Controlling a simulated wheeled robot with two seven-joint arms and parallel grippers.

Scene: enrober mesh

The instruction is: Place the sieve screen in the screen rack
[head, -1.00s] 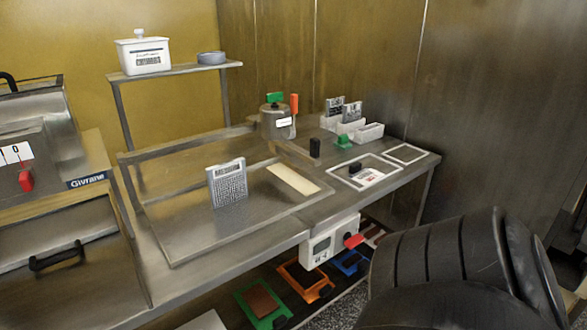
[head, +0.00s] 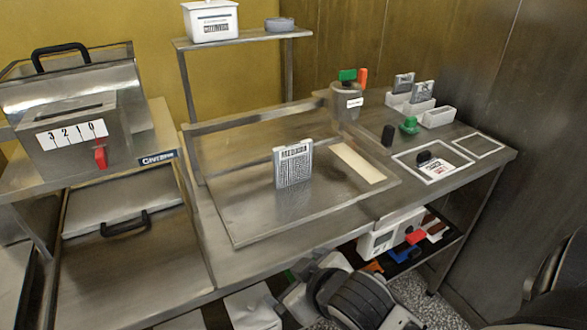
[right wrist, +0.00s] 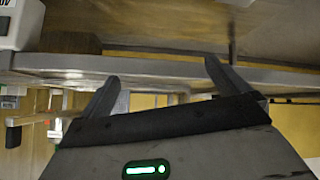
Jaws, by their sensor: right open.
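The sieve screen (head: 293,167), a grey plate with a fine pattern and a label strip along its top, stands upright in the shallow metal tray (head: 235,225) on the bench. The likely screen rack (head: 398,104), a white slotted holder at the back right, has two grey plates standing in it. My right gripper (head: 300,287) is low at the bench's front edge, well in front of the sieve screen and apart from it. In the right wrist view its fingers (right wrist: 160,85) are spread and empty. My left gripper is not in view.
A metal machine with a red lever (head: 101,158) stands at left. A pot (head: 346,103), a black block (head: 387,135) and a green knob (head: 409,125) stand behind the tray's right side. A white device (head: 390,235) hangs below the bench's front edge.

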